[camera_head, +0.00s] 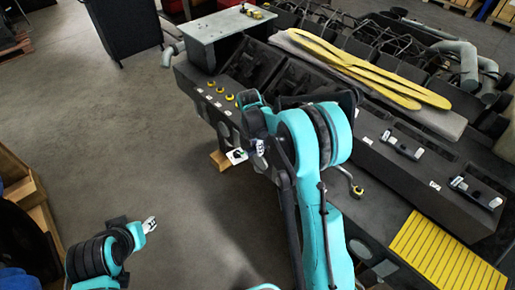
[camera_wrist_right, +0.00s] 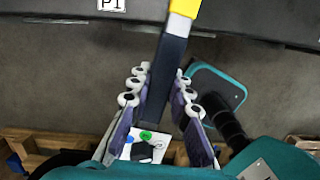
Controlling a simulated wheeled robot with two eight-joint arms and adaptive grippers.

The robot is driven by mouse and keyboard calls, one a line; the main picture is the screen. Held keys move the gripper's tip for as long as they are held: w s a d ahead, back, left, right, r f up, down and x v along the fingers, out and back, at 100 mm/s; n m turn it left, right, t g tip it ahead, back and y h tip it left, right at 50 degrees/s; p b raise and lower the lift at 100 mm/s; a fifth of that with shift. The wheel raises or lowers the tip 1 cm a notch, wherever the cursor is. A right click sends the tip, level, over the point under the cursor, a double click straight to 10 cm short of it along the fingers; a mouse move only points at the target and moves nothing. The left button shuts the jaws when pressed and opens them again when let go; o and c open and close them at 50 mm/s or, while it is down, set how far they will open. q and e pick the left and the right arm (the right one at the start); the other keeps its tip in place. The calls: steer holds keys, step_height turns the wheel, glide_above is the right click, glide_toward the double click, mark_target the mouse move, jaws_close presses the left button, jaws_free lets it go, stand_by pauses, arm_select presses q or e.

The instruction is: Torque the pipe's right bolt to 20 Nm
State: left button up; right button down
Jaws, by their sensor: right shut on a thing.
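My right gripper (camera_head: 248,156) is low beside the near side of the long dark engine block (camera_head: 385,165). In the right wrist view my right gripper (camera_wrist_right: 163,95) is shut on a black-and-yellow tool (camera_wrist_right: 168,70). Its black shaft lies between the fingers and its yellow part runs out of the top of the picture. The tool's far end is not visible. My left gripper (camera_head: 150,224) is apart from the engine at lower left; I cannot tell its opening. Grey pipes stand at the upper left (camera_head: 172,52) and right (camera_head: 466,62). I cannot make out the right bolt.
Yellow knobs with white labels (camera_head: 219,98) line the block's left side; a label P1 (camera_wrist_right: 111,4) shows in the wrist view. A yellow propeller-like part (camera_head: 355,68) lies on top. A yellow grating (camera_head: 440,250) is at lower right. The floor at left (camera_head: 120,140) is clear.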

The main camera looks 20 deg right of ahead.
steer(key=shift+w+a, duration=0.1)
steer(key=shift+w, duration=0.25)
steer(key=shift+w+m, duration=0.1)
steer(key=shift+m, duration=0.2)
steer(key=shift+w, duration=0.35)
steer(key=shift+w+a+m+b, duration=0.1)
steer(key=shift+w+m+b, duration=0.2)
steer(key=shift+w+m, duration=0.2)
stand_by(0.3)
steer(key=shift+w+m, duration=0.3)
steer(key=shift+w, duration=0.1)
steer(key=shift+w, duration=0.15)
steer(key=shift+w+m, duration=0.3)
